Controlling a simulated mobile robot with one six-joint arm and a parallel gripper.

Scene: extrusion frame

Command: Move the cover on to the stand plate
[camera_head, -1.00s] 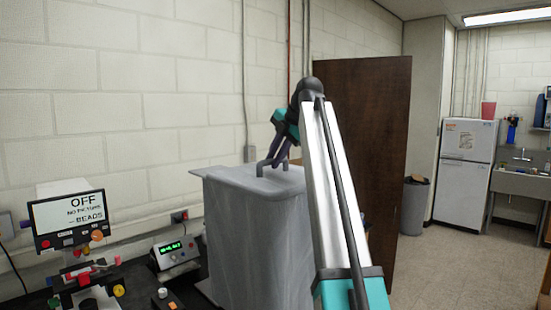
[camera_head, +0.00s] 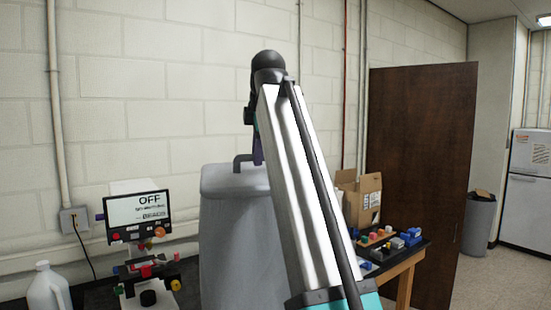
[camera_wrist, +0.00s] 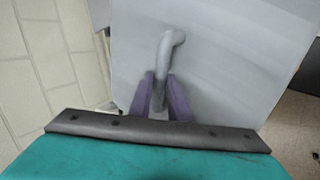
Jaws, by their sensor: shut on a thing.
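The cover (camera_head: 238,240) is a tall grey box with rounded edges and a bent handle (camera_head: 240,162) on its top. It stands upright in the head view, left of my arm. My gripper (camera_head: 258,156) is at the handle, partly hidden behind my arm's end. In the wrist view, the two purple fingers of my gripper (camera_wrist: 161,94) are shut on the handle (camera_wrist: 167,48), above the cover's flat grey top (camera_wrist: 225,60). The cover's lower end is out of frame, so I cannot tell what is under it. I cannot make out the stand plate.
A display reading OFF (camera_head: 138,210) stands on a dark bench left of the cover. A white jug (camera_head: 48,290) is at the far left. Right of my arm are a cardboard box (camera_head: 360,198) and several coloured blocks (camera_head: 385,240) on a table, with a brown door (camera_head: 425,170) behind.

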